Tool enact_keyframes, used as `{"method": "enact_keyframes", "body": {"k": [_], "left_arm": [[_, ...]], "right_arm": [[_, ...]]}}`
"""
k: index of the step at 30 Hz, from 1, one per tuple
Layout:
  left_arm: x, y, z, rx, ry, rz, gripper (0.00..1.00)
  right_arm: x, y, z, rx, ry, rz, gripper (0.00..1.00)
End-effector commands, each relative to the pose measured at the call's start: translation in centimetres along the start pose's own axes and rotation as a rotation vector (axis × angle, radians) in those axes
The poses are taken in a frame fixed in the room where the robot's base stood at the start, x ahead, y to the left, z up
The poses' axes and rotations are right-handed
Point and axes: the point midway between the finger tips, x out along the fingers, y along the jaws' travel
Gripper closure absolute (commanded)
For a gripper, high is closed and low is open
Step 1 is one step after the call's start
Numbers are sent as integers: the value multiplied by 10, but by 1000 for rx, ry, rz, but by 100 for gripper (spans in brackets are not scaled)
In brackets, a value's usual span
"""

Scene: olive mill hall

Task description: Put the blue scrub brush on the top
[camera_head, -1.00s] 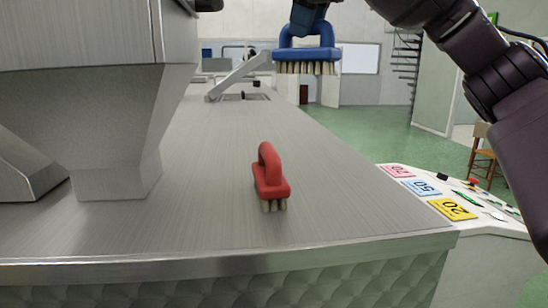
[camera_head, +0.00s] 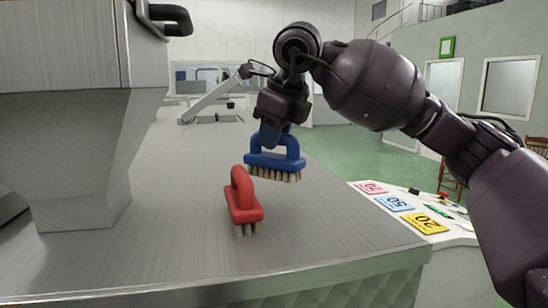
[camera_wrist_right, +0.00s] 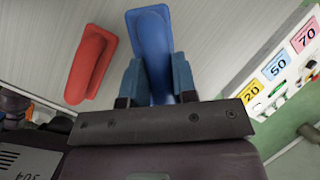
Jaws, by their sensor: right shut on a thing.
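The blue scrub brush (camera_head: 276,162) hangs bristles down from my right gripper (camera_head: 277,136), which is shut on its handle. It is behind and to the right of a red scrub brush (camera_head: 243,207) that stands on the steel top (camera_head: 150,262). Whether the blue bristles touch the top, I cannot tell. In the right wrist view the blue brush (camera_wrist_right: 152,45) lies between the fingers (camera_wrist_right: 157,82), and the red brush (camera_wrist_right: 90,65) is apart from it to the left. My left gripper is not in view.
A large steel hopper (camera_head: 75,130) stands on the left of the top. A control panel with colored number labels (camera_head: 395,203) is at the right edge. A grey lever-like arm (camera_head: 212,97) is at the back. The front of the top is clear.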

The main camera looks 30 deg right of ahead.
Motion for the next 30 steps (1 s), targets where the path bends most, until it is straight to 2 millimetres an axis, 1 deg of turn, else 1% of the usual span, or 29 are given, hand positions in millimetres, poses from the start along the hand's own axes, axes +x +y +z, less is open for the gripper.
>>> {"method": "enact_keyframes", "body": {"k": [5, 13, 21, 25, 26, 30], "left_arm": [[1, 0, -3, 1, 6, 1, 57], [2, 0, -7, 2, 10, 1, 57], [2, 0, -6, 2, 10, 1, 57], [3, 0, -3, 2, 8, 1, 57], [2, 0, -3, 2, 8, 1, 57], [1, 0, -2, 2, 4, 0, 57]], "right_arm": [[8, 2, -4, -1, 0, 0, 96], [39, 8, -16, -1, 1, 0, 96], [41, 9, -17, -1, -1, -1, 96], [44, 10, -18, -1, -1, 0, 96], [43, 10, -18, -1, 0, 0, 69], [43, 10, -18, -1, 0, 0, 48]]}}
